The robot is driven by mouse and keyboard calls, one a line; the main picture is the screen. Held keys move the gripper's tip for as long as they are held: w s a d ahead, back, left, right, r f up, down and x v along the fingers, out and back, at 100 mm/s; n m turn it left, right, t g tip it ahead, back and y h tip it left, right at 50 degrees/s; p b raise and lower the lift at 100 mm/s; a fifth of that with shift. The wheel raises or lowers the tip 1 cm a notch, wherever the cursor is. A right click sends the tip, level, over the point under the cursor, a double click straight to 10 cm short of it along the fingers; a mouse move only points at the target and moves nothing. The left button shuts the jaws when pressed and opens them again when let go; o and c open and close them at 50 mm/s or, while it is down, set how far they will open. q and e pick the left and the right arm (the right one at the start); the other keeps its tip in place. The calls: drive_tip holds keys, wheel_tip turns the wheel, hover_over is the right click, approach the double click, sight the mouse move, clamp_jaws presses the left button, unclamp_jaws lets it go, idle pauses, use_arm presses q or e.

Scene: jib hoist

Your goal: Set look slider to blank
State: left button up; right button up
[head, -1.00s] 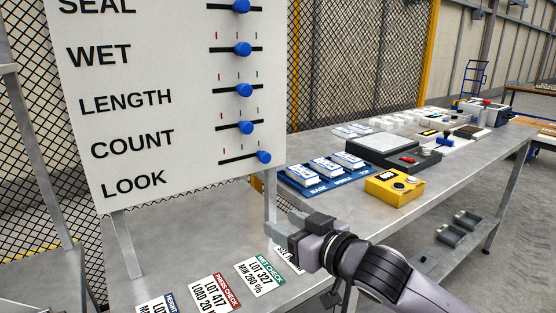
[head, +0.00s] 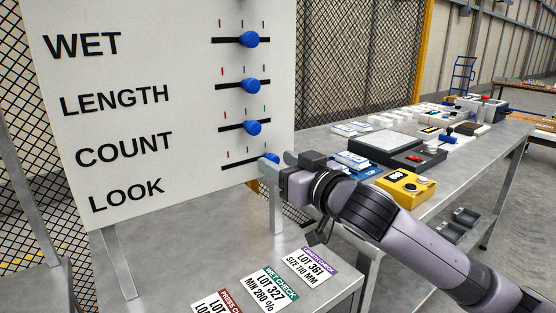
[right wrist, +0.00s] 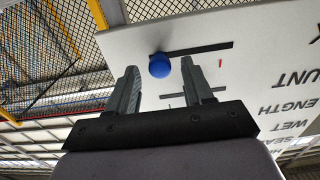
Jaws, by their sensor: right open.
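The LOOK slider's blue knob (head: 268,158) is at the right end of its black slot, on the lowest row of the white board (head: 190,130). A red tick stands above the slot's left part; the gripper partly hides the right end. My right gripper (head: 279,166) is open and empty, close in front of the knob. In the right wrist view, seen upside down, the knob (right wrist: 159,65) appears between the two open fingertips (right wrist: 159,67), seemingly just beyond them. Contact cannot be told. My left gripper is out of view.
Above are similar sliders for COUNT (head: 254,128), LENGTH (head: 252,86) and WET (head: 250,40). Label cards (head: 268,287) lie on the table below. A yellow device (head: 404,187) and a dark scale-like device (head: 385,148) stand to the right.

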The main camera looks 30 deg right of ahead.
sight(248, 160)
drive_tip(key=shift+w+a, duration=0.1)
drive_tip(key=shift+w, duration=0.5)
clamp_jaws()
drive_tip(key=shift+s+a+p, duration=0.15)
drive_tip(key=shift+a+p, duration=0.1)
drive_tip(key=shift+a, duration=0.55)
drive_tip(key=shift+s+a+p, duration=0.1)
drive_tip(key=shift+a+p, duration=0.15)
drive_tip(key=shift+a, duration=0.95)
unclamp_jaws()
